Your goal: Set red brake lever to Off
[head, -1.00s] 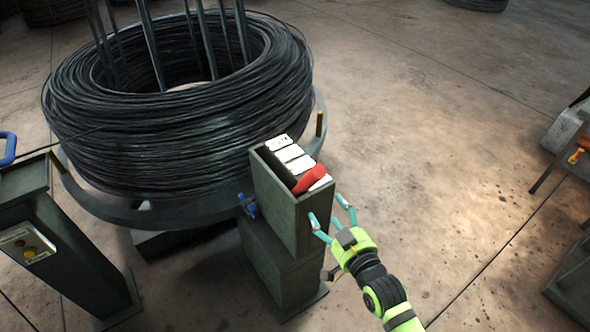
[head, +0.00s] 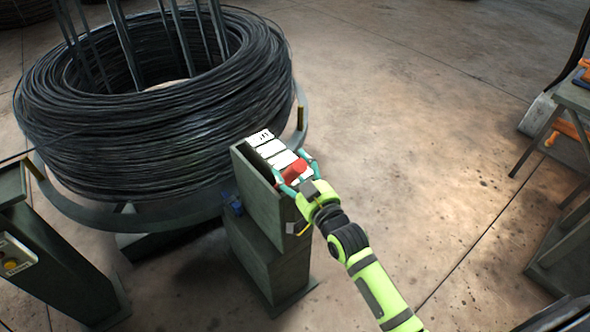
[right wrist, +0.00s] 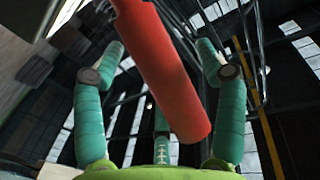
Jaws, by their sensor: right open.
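The red brake lever (head: 293,170) sticks out of the top of a grey-green metal box on a pedestal, near the end of a row of white label plates (head: 270,147). My right gripper (head: 295,175) is open, with its teal fingers at the lever's red handle. In the right wrist view the red handle (right wrist: 162,70) runs between the open fingers (right wrist: 160,75), one finger on each side, with gaps showing beside it. The lettering on the plates is too small to read. My left gripper is not in view.
A large coil of dark wire (head: 150,110) on a round stand is behind and left of the box (head: 260,195). Another post with a yellow button (head: 12,264) stands at the left. A bench with orange tools (head: 566,128) is at the right; the floor between is clear.

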